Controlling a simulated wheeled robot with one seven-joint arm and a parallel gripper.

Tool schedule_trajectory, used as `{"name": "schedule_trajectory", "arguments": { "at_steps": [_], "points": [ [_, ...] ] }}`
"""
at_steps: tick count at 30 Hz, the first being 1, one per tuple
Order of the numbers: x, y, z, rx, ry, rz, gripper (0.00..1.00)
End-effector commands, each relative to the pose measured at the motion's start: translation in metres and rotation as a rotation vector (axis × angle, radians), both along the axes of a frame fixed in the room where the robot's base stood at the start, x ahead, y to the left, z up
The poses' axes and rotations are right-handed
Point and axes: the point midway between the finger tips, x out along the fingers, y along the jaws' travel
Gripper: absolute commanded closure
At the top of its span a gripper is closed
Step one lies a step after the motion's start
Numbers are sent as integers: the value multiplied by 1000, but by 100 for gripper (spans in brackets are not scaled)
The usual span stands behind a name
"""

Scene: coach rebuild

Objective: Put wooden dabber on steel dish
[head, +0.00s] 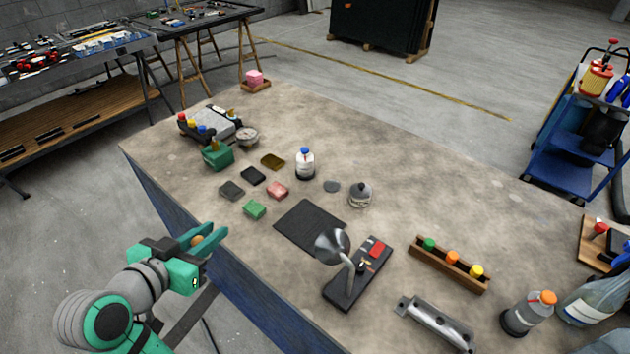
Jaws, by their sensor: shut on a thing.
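My gripper (213,238), with green fingers, is at the lower left, off the table's near left edge. It is shut on a small orange-brown wooden piece (198,241), which looks like the wooden dabber; the fingers hide most of it. A small flat grey disc (332,186) lies on the table near its middle and may be the steel dish; its rim is too small to make out. Nothing shows on it. It is well to the right of and beyond my gripper.
A white bottle (305,164) and a lidded round pot (360,195) flank the disc. A dark mat (310,227) and a stand with a metal cone (332,246) are nearer. Several small blocks, including a green one (254,209), lie between gripper and disc.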

Motion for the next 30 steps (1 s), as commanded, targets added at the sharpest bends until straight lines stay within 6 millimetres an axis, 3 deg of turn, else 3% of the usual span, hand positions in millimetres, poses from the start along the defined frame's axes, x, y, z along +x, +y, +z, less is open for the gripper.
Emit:
{"name": "schedule_trajectory", "arguments": {
  "at_steps": [1, 6, 13, 18, 26, 30],
  "points": [
    [27, -11, 5, 2, 2, -56, 100],
    [106, -56, 12, 6, 2, -216, 100],
    [192, -131, 3, 9, 1, -390, 100],
    [228, -177, -10, 10, -2, -469, 100],
    [253, -204, -22, 10, -4, -502, 100],
    [276, -219, -35, 11, -3, -501, 100]
  ]
}}
